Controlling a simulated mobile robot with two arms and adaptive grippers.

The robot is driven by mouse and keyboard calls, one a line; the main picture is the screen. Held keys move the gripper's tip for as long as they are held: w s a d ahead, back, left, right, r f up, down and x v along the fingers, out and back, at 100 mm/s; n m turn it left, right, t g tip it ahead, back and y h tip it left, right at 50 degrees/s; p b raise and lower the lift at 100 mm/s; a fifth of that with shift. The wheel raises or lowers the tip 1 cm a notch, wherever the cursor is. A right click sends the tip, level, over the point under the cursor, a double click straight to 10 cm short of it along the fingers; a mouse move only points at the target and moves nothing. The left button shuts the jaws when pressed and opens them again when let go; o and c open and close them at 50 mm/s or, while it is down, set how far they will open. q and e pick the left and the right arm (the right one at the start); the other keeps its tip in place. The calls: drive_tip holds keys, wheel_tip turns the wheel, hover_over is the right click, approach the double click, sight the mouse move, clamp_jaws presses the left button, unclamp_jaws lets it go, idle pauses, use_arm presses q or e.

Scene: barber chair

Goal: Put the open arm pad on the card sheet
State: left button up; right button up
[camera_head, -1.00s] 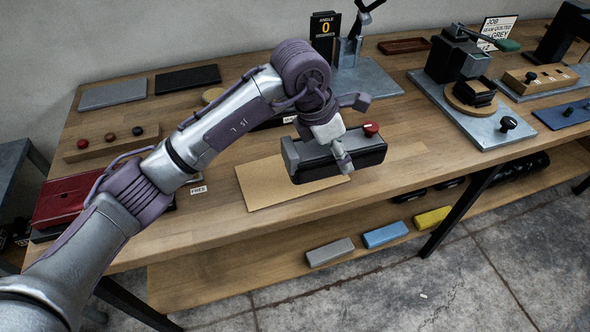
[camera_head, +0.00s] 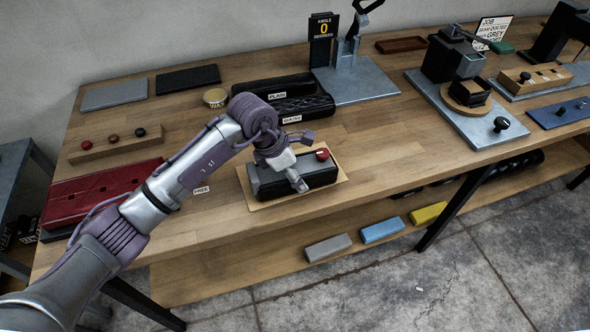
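The open arm pad (camera_head: 316,177) is a long dark block with a greyish left end and a red knob near its right end. In the head view it is over the tan card sheet (camera_head: 258,205), whose border shows around it; it looks to be resting on it. My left gripper (camera_head: 297,181) comes down over the pad's middle, a finger against its near side, and appears shut on it. The far finger is hidden. My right gripper is out of view.
A red pad (camera_head: 95,195) and a wooden strip with knobs (camera_head: 115,143) are at left. A grey stand with an angle sign (camera_head: 355,80) is behind right. Bare tabletop (camera_head: 395,140) lies right of the sheet.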

use_arm(q)
drive_tip(key=o, duration=1.6)
drive_tip(key=b+v, duration=0.1)
drive_tip(key=v, duration=1.1)
drive_tip(key=shift+r+b, duration=0.1)
drive_tip(key=shift+b, duration=0.25)
drive_tip(key=shift+s, duration=0.1)
